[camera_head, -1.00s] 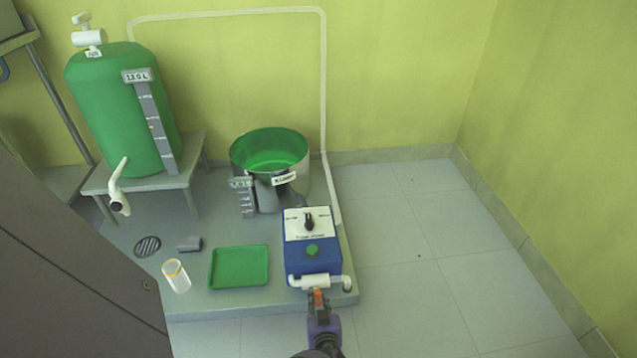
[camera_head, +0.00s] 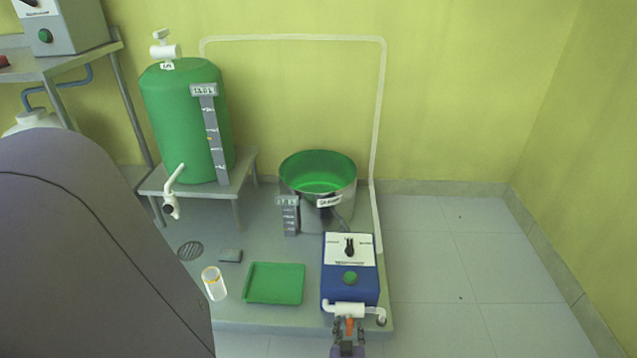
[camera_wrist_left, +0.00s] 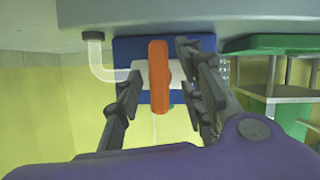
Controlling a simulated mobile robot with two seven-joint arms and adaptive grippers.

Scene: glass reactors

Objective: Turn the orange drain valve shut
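The orange drain valve handle (camera_head: 349,326) sits on a white pipe (camera_head: 345,309) at the front of the blue pump box (camera_head: 337,288). In the left wrist view the orange handle (camera_wrist_left: 160,75) points along the fingers, in front of the white pipe and blue box. My left gripper (camera_head: 348,329) is at the handle. In the wrist view its two dark fingers (camera_wrist_left: 160,80) stand open, one on each side of the handle, with a gap visible on both sides. My right gripper is not in view.
A green-lined pot (camera_head: 318,174) stands behind the box. A green tank (camera_head: 180,125) is on a stand. The floor at right is clear.

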